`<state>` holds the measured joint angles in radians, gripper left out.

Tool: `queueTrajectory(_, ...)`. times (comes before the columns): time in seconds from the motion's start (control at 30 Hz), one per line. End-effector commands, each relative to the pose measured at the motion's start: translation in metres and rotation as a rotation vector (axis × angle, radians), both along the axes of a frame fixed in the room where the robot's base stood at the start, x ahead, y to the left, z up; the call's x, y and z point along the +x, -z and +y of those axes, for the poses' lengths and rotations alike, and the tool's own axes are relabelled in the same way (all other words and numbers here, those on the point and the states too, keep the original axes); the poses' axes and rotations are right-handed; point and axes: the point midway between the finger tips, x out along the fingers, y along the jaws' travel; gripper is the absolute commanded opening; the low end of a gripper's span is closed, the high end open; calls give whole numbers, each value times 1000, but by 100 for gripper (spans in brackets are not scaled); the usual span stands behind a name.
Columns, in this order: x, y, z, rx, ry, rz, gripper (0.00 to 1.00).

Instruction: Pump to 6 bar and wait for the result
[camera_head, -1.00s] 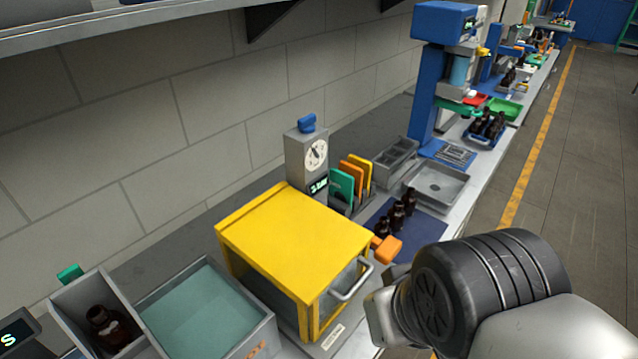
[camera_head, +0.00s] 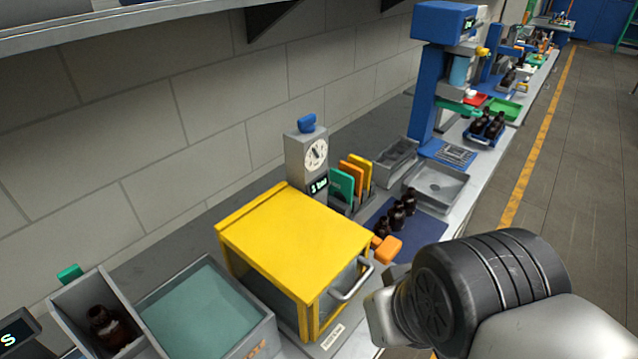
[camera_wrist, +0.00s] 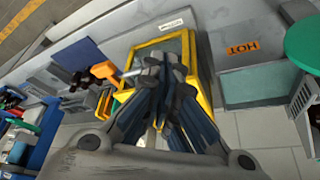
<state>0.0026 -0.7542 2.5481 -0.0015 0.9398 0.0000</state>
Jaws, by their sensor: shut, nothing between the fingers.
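A yellow-framed chamber (camera_head: 290,240) with clear sides and a front bar handle (camera_head: 352,280) stands on the bench. Behind it is a grey gauge column (camera_head: 305,158) with a round white dial (camera_head: 316,154), a small lit display (camera_head: 318,186) and a blue knob on top. The display's reading is too small to be sure of. An orange lever grip (camera_head: 388,248) sticks out at the chamber's right; it also shows in the wrist view (camera_wrist: 104,70). My gripper (camera_wrist: 168,62) is shut and empty, in front of the chamber in the wrist view. My wrist hides its fingers in the head view.
Several brown bottles (camera_head: 398,215) stand on a blue mat right of the chamber. Coloured cards (camera_head: 352,176) stand behind it. A teal-filled basin (camera_head: 205,312) and a grey bin (camera_head: 82,290) with a bottle are at left. A grey tray (camera_head: 437,188) and blue press (camera_head: 428,92) stand further along.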

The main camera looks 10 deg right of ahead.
Motion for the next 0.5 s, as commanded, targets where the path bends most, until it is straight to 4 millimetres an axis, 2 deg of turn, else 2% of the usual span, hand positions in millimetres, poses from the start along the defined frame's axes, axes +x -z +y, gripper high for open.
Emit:
queueTrajectory(0.17,6,-2,-6,-20,4,-8,0)
queueTrajectory(0.27,22,-7,-21,-73,8,-30,0)
queueTrajectory(0.37,47,-16,-45,-156,7,-66,0)
queueTrajectory(0.5,92,-31,-86,-303,-30,-126,0)
